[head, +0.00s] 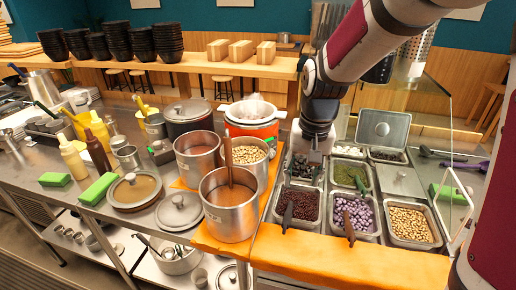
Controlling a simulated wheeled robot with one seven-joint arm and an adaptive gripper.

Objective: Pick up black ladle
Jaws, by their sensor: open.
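A black ladle (428,151) seems to lie on the counter at the right, behind the clear glass panel, with its handle stretching right. My gripper (308,172) points down over the back left topping bins, well to the left of that ladle. It holds nothing that I can see; its fingers are small and partly blend with the bins. Dark-handled scoops also stand in the front bins, one in the dark red beans (288,214) and one in the purple cubes (348,226).
A purple utensil (468,164) lies near the black ladle. Tall steel pots (230,222) stand left of the bins on an orange surface. The glass panel (447,120) rises between the bins and the right counter. My arm crosses the upper right.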

